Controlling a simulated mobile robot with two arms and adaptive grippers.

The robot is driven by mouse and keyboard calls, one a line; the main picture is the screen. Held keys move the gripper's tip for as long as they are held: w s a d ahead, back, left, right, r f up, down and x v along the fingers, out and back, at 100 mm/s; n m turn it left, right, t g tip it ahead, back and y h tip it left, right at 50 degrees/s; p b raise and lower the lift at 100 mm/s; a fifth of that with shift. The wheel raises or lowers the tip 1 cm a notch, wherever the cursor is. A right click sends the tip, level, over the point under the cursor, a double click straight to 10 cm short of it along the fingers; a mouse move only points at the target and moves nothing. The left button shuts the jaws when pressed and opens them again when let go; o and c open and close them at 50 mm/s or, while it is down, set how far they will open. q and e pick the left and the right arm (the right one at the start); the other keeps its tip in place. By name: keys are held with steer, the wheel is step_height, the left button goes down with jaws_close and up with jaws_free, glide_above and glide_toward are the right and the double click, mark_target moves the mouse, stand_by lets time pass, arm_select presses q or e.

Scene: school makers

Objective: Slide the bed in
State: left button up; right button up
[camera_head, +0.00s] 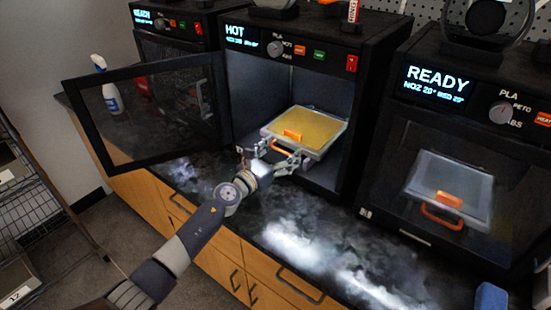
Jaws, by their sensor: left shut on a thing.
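The bed (337,127) is a flat tray with a yellow top and a grey rim, with an orange tab (292,135) near its front edge. It sits in the opening of the middle printer (262,85), whose screen reads HOT, with its front part near the mouth. My left gripper (279,157) is at the front edge of the bed and is shut on its orange front handle, partly hidden by the fingers. The middle printer's dark glass door (140,110) stands swung open to the left. My right gripper is not in view.
A printer reading READY (437,84) stands at the right with its door closed and a bed inside. Another printer (160,18) is at the back left, behind the open door. A spray bottle (108,88) stands beyond the door. The dark counter (300,245) in front is mostly clear.

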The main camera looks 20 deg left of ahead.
arm_select(q)
steer(key=shift+w+d+f, duration=0.2)
steer(key=shift+w+d, duration=0.15)
steer(key=shift+w, duration=0.1)
steer(key=shift+r, duration=0.35)
steer(key=o, duration=1.3)
steer(key=shift+r, duration=0.1)
steer(key=shift+w+d, duration=0.2)
steer(key=shift+w, duration=0.05)
steer(key=shift+a, duration=0.25)
